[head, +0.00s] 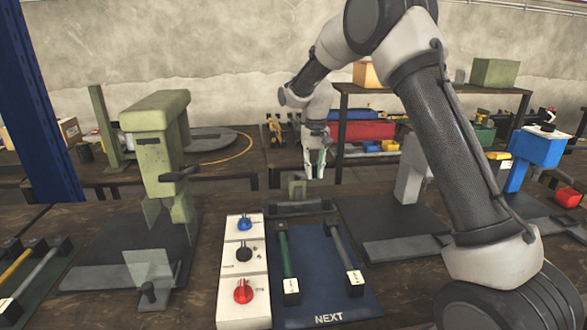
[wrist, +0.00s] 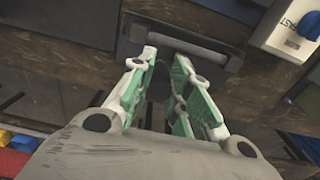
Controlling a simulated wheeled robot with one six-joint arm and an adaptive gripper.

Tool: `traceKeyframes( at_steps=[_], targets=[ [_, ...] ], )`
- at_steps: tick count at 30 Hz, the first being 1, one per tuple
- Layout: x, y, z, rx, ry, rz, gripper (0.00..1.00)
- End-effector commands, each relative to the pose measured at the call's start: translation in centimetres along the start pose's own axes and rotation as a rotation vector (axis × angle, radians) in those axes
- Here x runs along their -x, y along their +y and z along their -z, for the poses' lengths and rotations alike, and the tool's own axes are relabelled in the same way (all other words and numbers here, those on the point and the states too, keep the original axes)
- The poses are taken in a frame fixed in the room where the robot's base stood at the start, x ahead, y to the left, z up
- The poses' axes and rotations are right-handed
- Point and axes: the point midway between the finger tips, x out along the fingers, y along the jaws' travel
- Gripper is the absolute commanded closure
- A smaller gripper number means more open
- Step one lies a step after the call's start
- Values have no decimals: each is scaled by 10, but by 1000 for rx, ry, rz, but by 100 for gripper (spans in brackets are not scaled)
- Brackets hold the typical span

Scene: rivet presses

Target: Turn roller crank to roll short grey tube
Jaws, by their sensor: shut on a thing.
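My gripper (head: 317,168) reaches down behind the roller device (head: 300,208), a dark base with a grey bar across it and a green block (head: 297,188) behind. In the wrist view my gripper's green-padded fingers (wrist: 163,92) close around a dark part, likely the crank, mostly hidden between them. A grey cylinder (wrist: 190,47) lies across the device just beyond the fingertips; I cannot tell whether it is a roller or the tube. A grey tube (head: 343,247) with a white label lies on the blue NEXT mat (head: 322,285), right of a green tube (head: 286,255).
A white panel (head: 243,270) with blue, black and red knobs stands left of the mat. Coloured bins (head: 362,131) sit on the rear bench. My arm covers the right middle.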

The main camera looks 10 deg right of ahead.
Motion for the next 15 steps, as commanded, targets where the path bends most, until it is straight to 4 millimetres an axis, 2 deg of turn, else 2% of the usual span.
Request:
traceKeyframes(
  at_steps=[4,10,15],
  targets=[
    [-1,-8,-13,2,-9,-3,90],
    [-2,-15,-17,1,-9,-2,90],
    [-1,-30,-22,3,-6,-1,90]
  ],
)
